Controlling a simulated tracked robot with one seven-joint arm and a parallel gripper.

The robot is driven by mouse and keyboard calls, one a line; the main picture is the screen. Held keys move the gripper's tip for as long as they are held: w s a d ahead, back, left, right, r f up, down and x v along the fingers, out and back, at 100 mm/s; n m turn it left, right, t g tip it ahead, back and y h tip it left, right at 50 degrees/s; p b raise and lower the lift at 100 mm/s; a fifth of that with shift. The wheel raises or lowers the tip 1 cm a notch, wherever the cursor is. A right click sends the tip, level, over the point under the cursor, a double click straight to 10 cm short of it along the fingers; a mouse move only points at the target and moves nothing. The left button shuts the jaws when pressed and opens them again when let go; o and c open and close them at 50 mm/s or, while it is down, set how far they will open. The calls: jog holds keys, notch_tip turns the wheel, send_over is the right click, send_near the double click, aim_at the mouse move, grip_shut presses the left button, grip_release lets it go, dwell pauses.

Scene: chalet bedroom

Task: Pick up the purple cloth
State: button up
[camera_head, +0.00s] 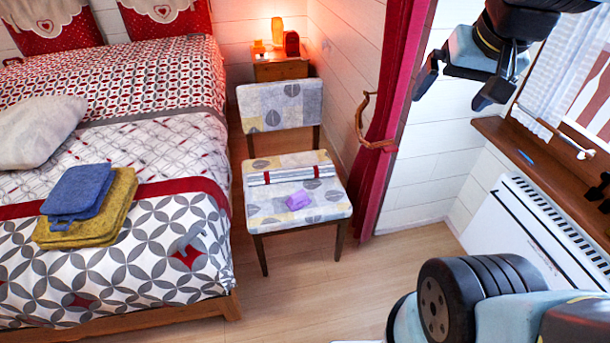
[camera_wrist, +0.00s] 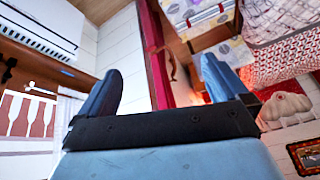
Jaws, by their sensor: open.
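The small purple cloth (camera_head: 298,199) lies crumpled on the seat of the patterned chair (camera_head: 270,221), near the seat's front edge. In the wrist view the chair (camera_wrist: 219,36) shows upside down at the top, and a small purple patch there may be the cloth. My gripper (camera_head: 458,90) is at the upper right of the head view, high up near the window and well apart from the chair. Its two fingers are spread with nothing between them. In the wrist view the open fingers of my gripper (camera_wrist: 158,84) reach up from below.
A grey and red striped bundle (camera_head: 291,175) lies on the seat behind the cloth. The bed (camera_head: 205,268) with blue and yellow folded towels (camera_head: 78,190) stands left. A red curtain (camera_head: 384,130) hangs right of the chair. A wooden sill (camera_head: 530,155) and white heater (camera_head: 545,240) are right. Floor before the chair is clear.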

jog(key=w+a+f+m+g+y, duration=0.1)
jog(key=w+a+m, duration=0.25)
jog(key=w, duration=0.55)
jog(key=m+g+h, duration=0.2)
jog(key=m+g, duration=0.2)
jog(key=m, duration=2)
send_over(298, 193)
notch_tip(298, 193, down, 51)
notch_tip(298, 193, down, 15)
jog(key=shift+s+r, duration=0.1)
jog(key=shift+c, duration=0.4)
